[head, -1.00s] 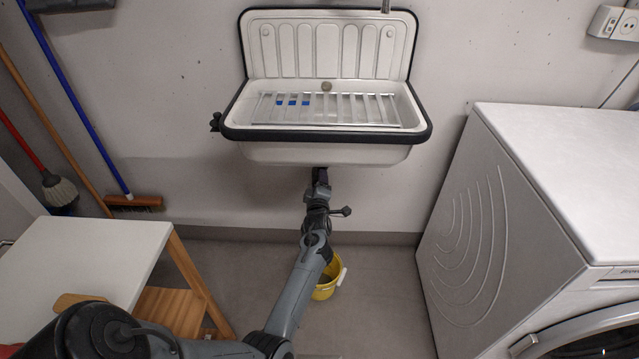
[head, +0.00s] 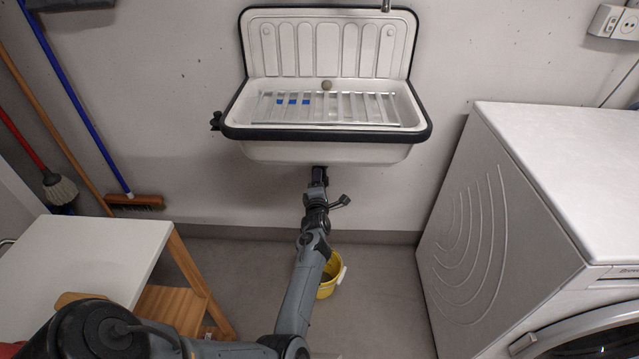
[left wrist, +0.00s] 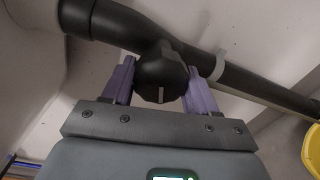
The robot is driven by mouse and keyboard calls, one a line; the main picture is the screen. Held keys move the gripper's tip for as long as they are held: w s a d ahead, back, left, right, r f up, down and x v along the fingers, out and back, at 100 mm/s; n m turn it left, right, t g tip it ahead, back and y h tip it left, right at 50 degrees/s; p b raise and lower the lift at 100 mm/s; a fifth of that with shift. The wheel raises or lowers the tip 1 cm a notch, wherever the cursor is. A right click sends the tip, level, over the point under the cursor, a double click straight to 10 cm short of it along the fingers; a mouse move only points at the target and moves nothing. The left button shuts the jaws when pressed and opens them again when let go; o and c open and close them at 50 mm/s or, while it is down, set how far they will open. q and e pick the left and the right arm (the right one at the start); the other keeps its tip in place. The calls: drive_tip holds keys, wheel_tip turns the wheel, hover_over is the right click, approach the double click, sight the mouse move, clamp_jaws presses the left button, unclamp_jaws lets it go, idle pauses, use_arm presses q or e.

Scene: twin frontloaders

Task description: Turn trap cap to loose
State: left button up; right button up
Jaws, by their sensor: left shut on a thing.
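The trap cap (left wrist: 160,76) is a round black knob with a pale line on its rim, at the middle of the left wrist view. It sits on a black drain pipe (left wrist: 110,25) under the sink. My left gripper (left wrist: 160,82) has its two purple fingers on either side of the cap and is shut on it. In the head view my left gripper (head: 318,178) is under the sink, and my own arm hides the cap. My right gripper is not in view.
The white sink (head: 325,152) with a slatted rack hangs on the wall above. A yellow bucket (head: 327,288) stands on the floor behind my forearm. A washing machine (head: 470,240) is at the right, a white-topped table (head: 90,255) at the left.

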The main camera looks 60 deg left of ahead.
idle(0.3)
use_arm(q)
drive_tip(key=o, duration=1)
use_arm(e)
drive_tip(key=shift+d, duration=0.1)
